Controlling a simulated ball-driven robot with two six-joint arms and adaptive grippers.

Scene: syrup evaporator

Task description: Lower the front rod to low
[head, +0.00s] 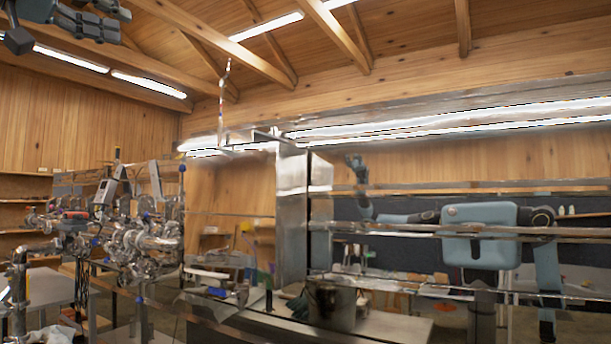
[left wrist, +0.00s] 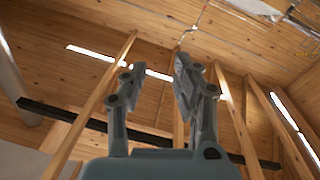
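A thin upright rod (head: 222,105) with small red, white and blue bands stands left of centre in the head view, at the upper left corner of the shiny metal hood. I cannot tell for sure that it is the front rod. My left gripper (head: 108,22) is raised at the top left, well left of and above the rod, and apart from it. In the left wrist view its two fingers (left wrist: 157,85) are spread with nothing between them. A thin bent line (left wrist: 187,34) shows beyond them near the ceiling; I cannot tell what it is. My right gripper is not in view.
Shiny pipes and valves (head: 140,240) crowd the lower left. A steel pot (head: 331,304) sits low in the middle. The polished metal hood panel (head: 292,210) stands beyond, and a robot shape shows at right, seemingly a reflection. The space around my left gripper looks clear.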

